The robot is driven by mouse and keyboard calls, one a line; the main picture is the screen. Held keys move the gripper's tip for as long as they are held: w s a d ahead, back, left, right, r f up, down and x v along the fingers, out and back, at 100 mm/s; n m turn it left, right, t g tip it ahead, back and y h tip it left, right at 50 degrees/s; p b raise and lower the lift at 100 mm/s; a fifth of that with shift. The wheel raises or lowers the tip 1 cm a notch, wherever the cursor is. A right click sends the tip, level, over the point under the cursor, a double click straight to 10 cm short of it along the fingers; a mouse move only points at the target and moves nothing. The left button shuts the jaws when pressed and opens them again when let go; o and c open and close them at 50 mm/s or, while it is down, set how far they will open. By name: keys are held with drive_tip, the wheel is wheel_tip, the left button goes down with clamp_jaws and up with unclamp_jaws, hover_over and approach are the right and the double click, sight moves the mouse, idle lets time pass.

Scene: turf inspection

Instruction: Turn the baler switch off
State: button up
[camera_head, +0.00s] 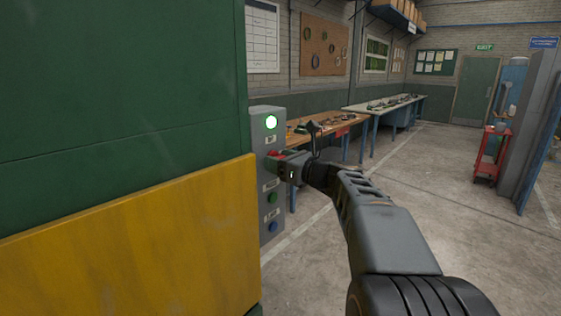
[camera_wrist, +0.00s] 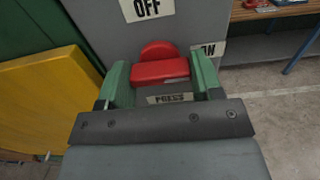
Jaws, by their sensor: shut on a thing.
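The baler switch is a red rotary knob (camera_wrist: 160,68) on a grey control panel (camera_wrist: 95,20). In the head view the red knob (camera_head: 273,154) sits on the panel's upper half. My gripper (camera_head: 283,166) reaches it from the right. In the wrist view its green-padded fingers (camera_wrist: 161,80) stand on either side of the knob's bar and are shut on it. An OFF label (camera_wrist: 147,9) is above the knob and an ON label (camera_wrist: 208,50) to its right, partly hidden by the right finger.
A green button (camera_head: 272,198) and a blue button (camera_head: 272,227) sit lower on the panel. The green and yellow machine body (camera_head: 120,240) fills the left. Workbenches (camera_head: 345,124) stand behind, a red cart (camera_head: 490,152) at right. Open concrete floor lies to the right.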

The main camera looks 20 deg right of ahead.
drive_tip(key=shift+c, duration=0.5)
drive_tip(key=shift+f+b, duration=0.1)
drive_tip(key=shift+b, duration=0.2)
drive_tip(key=n+b, duration=0.3)
drive_tip(key=shift+f, duration=0.15)
drive_tip(key=n+b, duration=0.5)
drive_tip(key=shift+n+b, duration=0.3)
drive_tip(key=shift+b, duration=0.05)
drive_tip(key=n+b, duration=0.3)
drive_tip(key=n, duration=0.1)
drive_tip(key=shift+n+b, duration=0.3)
drive_tip(key=shift+b, duration=0.1)
drive_tip(key=n+b, duration=0.1)
drive_tip(key=n, duration=0.1)
drive_tip(key=n+b, duration=0.2)
drive_tip(key=shift+r+n, duration=0.2)
drive_tip(key=shift+n, duration=0.1)
